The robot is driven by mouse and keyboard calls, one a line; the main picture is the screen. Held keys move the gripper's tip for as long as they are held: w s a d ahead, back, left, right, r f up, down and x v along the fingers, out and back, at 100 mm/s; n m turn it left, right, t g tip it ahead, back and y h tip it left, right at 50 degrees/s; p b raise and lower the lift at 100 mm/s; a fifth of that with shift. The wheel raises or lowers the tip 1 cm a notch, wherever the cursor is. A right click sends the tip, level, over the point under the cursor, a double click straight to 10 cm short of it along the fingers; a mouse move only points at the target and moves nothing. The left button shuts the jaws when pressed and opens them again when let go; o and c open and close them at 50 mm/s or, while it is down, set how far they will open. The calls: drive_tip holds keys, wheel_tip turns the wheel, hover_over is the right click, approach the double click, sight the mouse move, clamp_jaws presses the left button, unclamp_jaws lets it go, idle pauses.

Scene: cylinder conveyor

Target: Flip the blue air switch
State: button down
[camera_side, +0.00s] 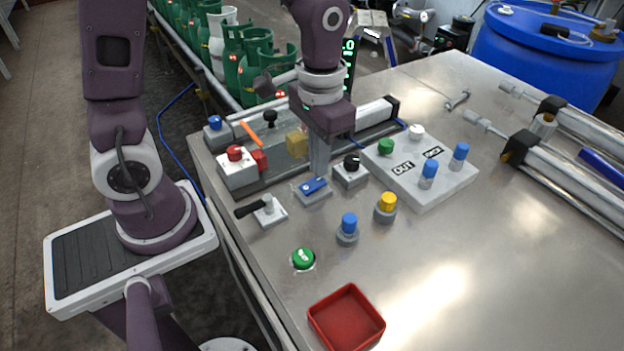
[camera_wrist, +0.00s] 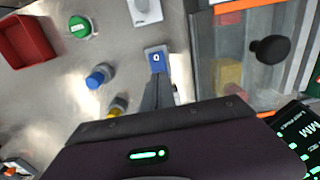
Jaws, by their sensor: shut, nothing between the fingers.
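The blue air switch (camera_side: 314,186) is a small blue rocker on a grey base on the metal table, near the middle of the side view. It also shows in the wrist view (camera_wrist: 156,59), with a white mark on its face. My gripper (camera_side: 319,175) points down with its fingers shut and empty. The fingertips are right at the switch's far edge in the side view. In the wrist view the closed fingers (camera_wrist: 157,76) reach to the edge of the blue rocker. I cannot tell whether they touch it.
A black knob (camera_side: 351,163) stands just right of the switch, and a black-handled lever (camera_side: 266,207) just left. Blue (camera_side: 347,228) and yellow (camera_side: 386,206) knobs, a green button (camera_side: 303,258) and a red tray (camera_side: 346,318) lie nearer. A red-knobbed box (camera_side: 237,170) is further left.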

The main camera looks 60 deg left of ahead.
sight(317, 180)
drive_tip(key=shift+f, duration=0.95)
idle(0.7)
wheel_tip(317, 180, up, 6)
drive_tip(key=shift+r, duration=0.5)
drive_tip(key=s+a+r+t, duration=0.1)
drive_tip(key=s+r+t, duration=0.4)
drive_tip(key=s, duration=0.7)
wheel_tip(317, 180, up, 3)
drive_tip(key=shift+s+a+f+t, duration=0.2)
drive_tip(key=shift+s+t, duration=0.05)
drive_tip(key=shift+t, duration=0.05)
